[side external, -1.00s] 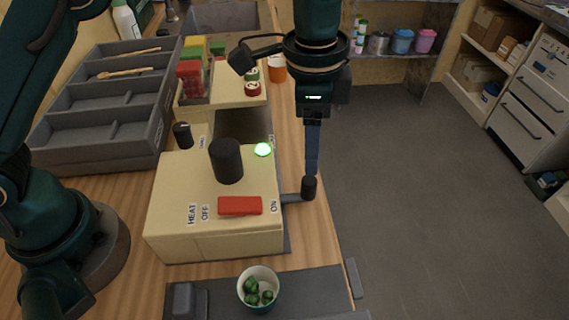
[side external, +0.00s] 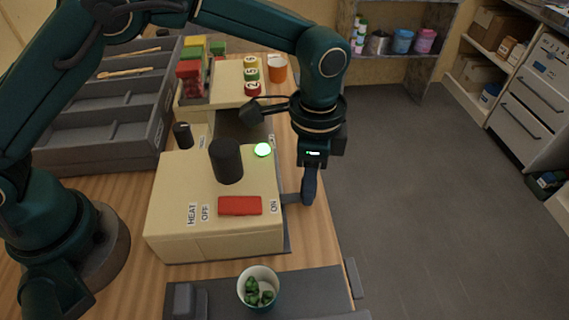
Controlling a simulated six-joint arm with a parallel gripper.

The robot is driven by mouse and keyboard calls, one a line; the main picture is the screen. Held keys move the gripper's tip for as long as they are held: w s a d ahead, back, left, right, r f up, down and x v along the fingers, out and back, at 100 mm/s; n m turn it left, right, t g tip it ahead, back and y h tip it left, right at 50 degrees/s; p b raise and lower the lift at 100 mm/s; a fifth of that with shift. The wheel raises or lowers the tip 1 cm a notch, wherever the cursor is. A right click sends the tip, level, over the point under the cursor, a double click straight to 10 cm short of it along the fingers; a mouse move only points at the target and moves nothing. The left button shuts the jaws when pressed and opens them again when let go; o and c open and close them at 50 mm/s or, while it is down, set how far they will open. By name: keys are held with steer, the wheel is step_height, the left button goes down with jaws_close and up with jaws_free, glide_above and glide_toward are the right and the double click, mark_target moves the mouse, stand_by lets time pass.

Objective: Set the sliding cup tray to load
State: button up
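A white cup (side external: 244,290) with green pieces in it stands on a flat dark tray (side external: 315,284) in front of the cream machine (side external: 170,215). I take this to be the cup tray, but no load mark on it is readable. A short dark bar (side external: 291,198) sticks out from the machine's right side. My gripper (side external: 309,196) points down at the outer end of this bar, where its dark fingers hide the upright black knob. Whether the fingers are open or closed on the knob cannot be told from this side.
A grey compartment rack (side external: 95,132) stands back left. An orange cup (side external: 277,69) stands behind. Right of the counter is open floor.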

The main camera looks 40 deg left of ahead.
jaws_close()
steer(key=shift+w, duration=0.1)
stand_by(1.1)
